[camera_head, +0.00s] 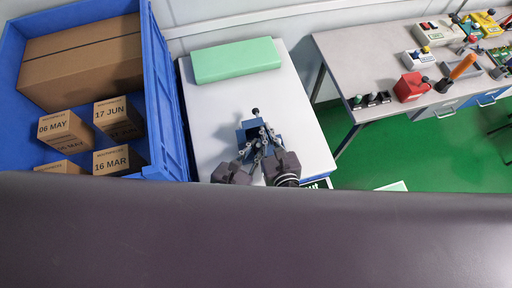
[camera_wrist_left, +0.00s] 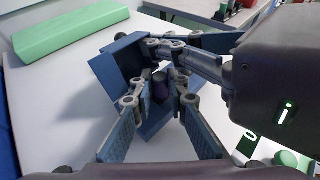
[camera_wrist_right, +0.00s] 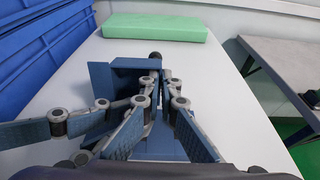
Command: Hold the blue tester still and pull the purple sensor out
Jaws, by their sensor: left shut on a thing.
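The blue tester (camera_head: 251,126) stands on the white table top, and much of it is hidden behind my grippers. Its blue panel also shows in the left wrist view (camera_wrist_left: 118,65). My left gripper (camera_wrist_left: 160,101) is shut on the tester, though its exact contact is hard to see. The purple sensor (camera_wrist_left: 160,87) is a short dark cylinder at the tester, seen between my left fingers. My right gripper (camera_wrist_right: 164,103) is close against the tester, its fingertips near each other and crossing my left fingers in view. Whether it grips the sensor is hidden.
A green block (camera_head: 236,61) lies at the back of the white table (camera_head: 203,120). A blue crate (camera_head: 164,95) with cardboard boxes stands left. A grey bench (camera_head: 350,60) with several testers, including a red one (camera_head: 412,87), stands right. Table room is free left of the tester.

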